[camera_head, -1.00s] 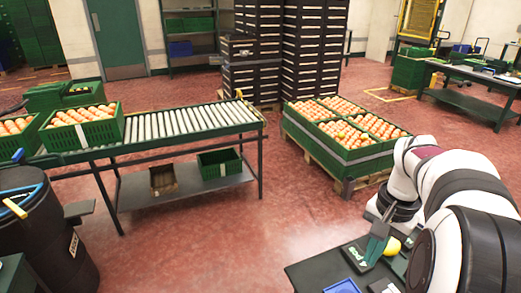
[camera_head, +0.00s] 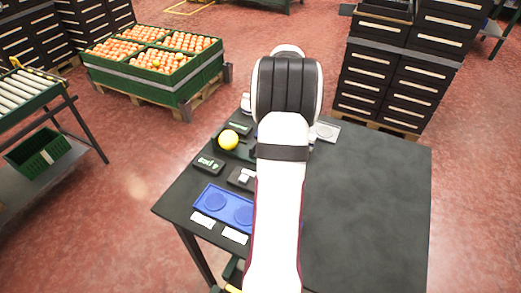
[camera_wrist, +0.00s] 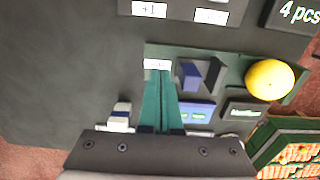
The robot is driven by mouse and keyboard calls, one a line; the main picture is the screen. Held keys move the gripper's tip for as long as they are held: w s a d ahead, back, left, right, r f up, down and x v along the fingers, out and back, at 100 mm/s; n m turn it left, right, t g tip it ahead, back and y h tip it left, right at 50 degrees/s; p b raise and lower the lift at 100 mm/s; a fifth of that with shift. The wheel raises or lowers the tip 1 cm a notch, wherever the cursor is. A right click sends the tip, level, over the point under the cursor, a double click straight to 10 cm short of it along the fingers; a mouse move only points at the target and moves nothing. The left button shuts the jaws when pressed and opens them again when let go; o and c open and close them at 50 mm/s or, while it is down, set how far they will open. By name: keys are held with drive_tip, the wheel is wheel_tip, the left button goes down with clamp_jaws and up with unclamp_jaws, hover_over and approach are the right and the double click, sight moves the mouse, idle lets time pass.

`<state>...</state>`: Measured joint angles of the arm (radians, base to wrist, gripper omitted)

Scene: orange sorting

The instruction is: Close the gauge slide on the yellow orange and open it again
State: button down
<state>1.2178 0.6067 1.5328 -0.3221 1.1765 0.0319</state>
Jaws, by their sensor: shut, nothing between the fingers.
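The yellow orange (camera_head: 228,140) rests at the left part of a dark table, beside my arm. In the wrist view the orange (camera_wrist: 270,80) sits on a dark green plate, right of my gripper (camera_wrist: 158,76). My green fingers are shut and empty, pointing towards a small white label (camera_wrist: 157,64). I cannot tell whether they touch anything. My arm hides my gripper and part of the gauge in the head view.
A blue tray with round recesses (camera_head: 226,207) and a display block (camera_head: 208,164) stand nearby on the table (camera_head: 370,200). Small displays (camera_wrist: 195,112) lie close to my fingers. The table's right side is clear. Crates of oranges (camera_head: 155,60) stand beyond.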

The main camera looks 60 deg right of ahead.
drive_tip(key=shift+w, duration=0.15)
idle(0.5)
drive_tip(key=shift+w, duration=3.2)
idle(1.6)
